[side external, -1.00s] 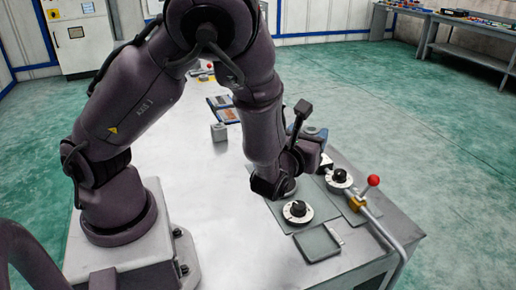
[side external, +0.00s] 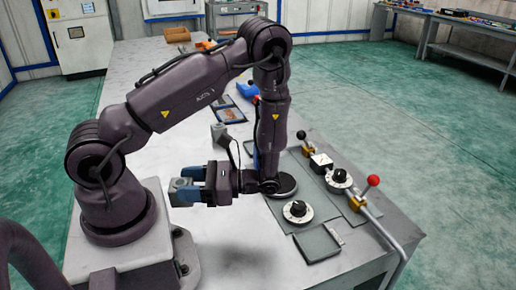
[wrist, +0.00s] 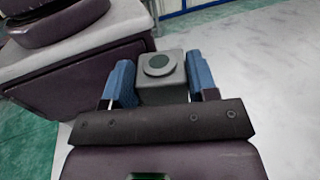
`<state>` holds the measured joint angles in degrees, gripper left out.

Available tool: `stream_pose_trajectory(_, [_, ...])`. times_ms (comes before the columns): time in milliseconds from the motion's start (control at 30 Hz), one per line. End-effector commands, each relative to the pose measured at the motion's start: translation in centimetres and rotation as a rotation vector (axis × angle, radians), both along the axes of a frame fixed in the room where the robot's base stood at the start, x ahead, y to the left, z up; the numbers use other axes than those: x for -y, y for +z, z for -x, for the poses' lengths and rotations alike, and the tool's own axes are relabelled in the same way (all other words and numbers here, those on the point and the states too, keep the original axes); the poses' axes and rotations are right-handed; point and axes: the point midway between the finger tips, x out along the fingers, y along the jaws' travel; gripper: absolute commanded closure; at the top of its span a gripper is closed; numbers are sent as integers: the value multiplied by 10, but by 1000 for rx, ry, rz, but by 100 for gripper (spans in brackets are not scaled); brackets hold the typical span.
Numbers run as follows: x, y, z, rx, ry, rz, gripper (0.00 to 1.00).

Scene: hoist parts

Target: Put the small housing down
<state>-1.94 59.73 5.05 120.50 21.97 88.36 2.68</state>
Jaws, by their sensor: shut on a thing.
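The small housing, a grey block with a round boss and dark centre on top, is between the blue fingers of my gripper (side external: 186,186). It shows at the left end of the gripper (side external: 179,187) in the side view, close to my base. In the wrist view the housing (wrist: 161,84) sits upright between the two fingers (wrist: 160,82), which close on it from both sides. The gripper lies level and seems raised above the pale table (side external: 215,235). The housing's underside is hidden.
Another small grey block (side external: 218,131) stands behind my gripper. Black dials (side external: 298,209), grey mats and a pipe with a red-knobbed lever (side external: 373,181) fill the right side. A shallow grey tray (side external: 317,243) lies near the front right. The front middle of the table is clear.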

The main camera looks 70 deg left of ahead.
Motion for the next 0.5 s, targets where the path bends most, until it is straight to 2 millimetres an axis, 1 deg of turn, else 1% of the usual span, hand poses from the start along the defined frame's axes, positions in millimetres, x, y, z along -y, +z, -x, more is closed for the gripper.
stream_pose_trajectory(33, [13, -5, 5, -4, 143, 4, 81])
stream_pose_trajectory(100, [34, -11, 7, -3, 343, 5, 81])
stream_pose_trajectory(233, [73, -15, 0, -3, 705, 5, 81])
stream_pose_trajectory(300, [91, -13, -8, -3, 895, 4, 81])
stream_pose_trajectory(400, [111, -7, -24, -1, 1157, 4, 81])
stream_pose_trajectory(500, [124, 1, -45, 3, 1411, 6, 81])
